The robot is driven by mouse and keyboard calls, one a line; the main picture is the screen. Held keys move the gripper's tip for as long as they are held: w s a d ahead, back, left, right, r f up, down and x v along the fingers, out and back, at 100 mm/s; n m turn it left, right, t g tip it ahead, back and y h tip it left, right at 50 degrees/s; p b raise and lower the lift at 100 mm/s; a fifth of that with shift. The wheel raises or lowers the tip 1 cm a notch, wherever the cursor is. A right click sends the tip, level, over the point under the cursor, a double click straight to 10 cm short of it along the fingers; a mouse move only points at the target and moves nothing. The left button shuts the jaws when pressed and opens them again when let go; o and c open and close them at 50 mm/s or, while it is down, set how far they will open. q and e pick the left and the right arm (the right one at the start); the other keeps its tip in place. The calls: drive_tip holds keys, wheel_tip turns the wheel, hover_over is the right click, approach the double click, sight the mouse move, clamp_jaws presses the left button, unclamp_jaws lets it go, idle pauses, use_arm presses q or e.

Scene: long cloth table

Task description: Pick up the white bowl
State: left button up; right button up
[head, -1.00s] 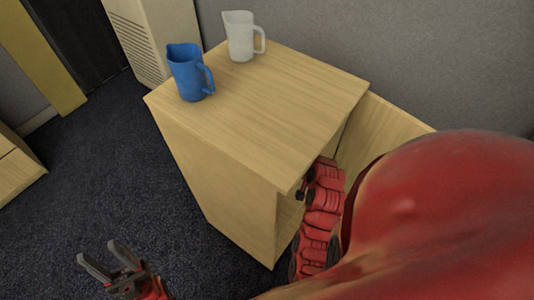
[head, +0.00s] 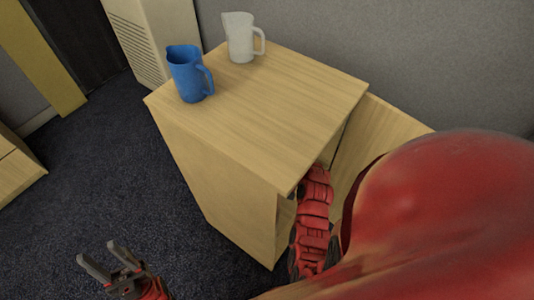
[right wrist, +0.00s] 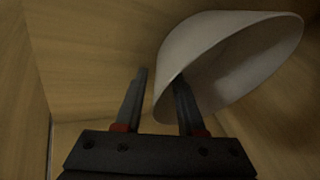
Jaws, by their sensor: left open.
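The white bowl (right wrist: 215,50) shows in the right wrist view, tilted, inside a wooden compartment. My right gripper (right wrist: 162,85) has its fingers apart at the bowl's near left side. The bowl's wall shows between the fingers, and the right finger overlaps the bowl's hollow. I cannot tell whether either finger touches it. The bowl is hidden in the head view, where my right arm reaches into the open side of the wooden cabinet. My left gripper (head: 102,259) is open and empty above the carpet at the lower left.
A blue pitcher (head: 187,75) and a white pitcher (head: 239,38) stand on the cabinet top (head: 280,95). Wooden walls (right wrist: 85,60) close around the right gripper. Dark carpet (head: 100,165) is clear left of the cabinet. A grey wall (head: 400,50) stands behind.

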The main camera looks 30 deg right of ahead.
drive_tip(key=shift+c, duration=0.2)
clamp_jaws()
idle(1.1)
